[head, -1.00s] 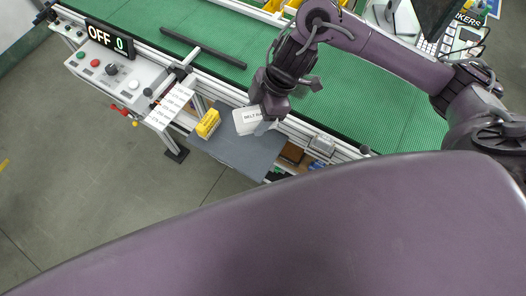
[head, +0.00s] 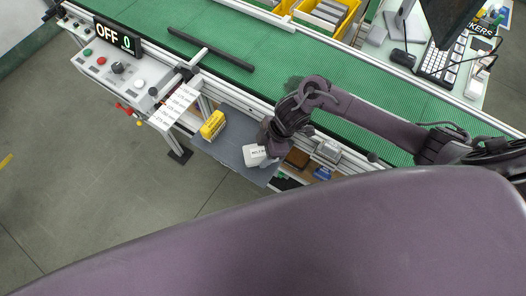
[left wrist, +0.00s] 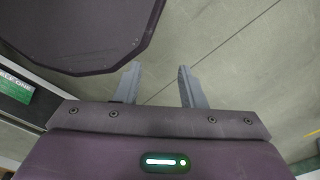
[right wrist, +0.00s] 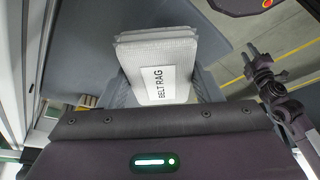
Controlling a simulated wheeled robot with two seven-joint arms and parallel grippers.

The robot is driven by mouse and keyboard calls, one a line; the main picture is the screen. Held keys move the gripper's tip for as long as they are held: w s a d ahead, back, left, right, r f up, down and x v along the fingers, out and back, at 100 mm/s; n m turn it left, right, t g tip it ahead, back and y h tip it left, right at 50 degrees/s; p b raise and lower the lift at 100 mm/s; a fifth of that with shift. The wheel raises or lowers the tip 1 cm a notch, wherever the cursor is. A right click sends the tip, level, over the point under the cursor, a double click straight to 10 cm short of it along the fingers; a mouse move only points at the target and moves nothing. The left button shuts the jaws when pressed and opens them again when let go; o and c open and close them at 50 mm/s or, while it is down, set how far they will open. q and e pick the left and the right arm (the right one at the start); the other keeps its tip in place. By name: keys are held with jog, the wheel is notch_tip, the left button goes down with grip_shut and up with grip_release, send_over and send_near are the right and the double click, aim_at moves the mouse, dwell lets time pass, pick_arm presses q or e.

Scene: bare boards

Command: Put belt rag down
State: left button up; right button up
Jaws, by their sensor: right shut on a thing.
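The belt rag is a folded white-grey cloth pad (head: 254,152) with a label, which reads BELT RAG in the right wrist view (right wrist: 160,50). My right gripper (head: 264,148) is shut on it, with one finger on each side in the right wrist view (right wrist: 164,88). The rag is over the right part of a grey shelf (head: 232,133) beside the conveyor. I cannot tell whether it touches the shelf. My left gripper (left wrist: 158,88) is open and empty over the floor in the left wrist view; it is not in the head view.
A yellow block-like item (head: 213,125) stands on the shelf, left of the rag. A brown item (head: 297,158) and a grey item (head: 328,150) sit to the right. The green conveyor (head: 250,55) runs behind, with a black bar (head: 210,48) on it. A control panel (head: 115,68) is at left.

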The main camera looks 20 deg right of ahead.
pick_arm(q)
jog(key=shift+w+r, duration=0.1)
jog(key=shift+w, duration=0.4)
pick_arm(e)
jog(key=shift+f, duration=1)
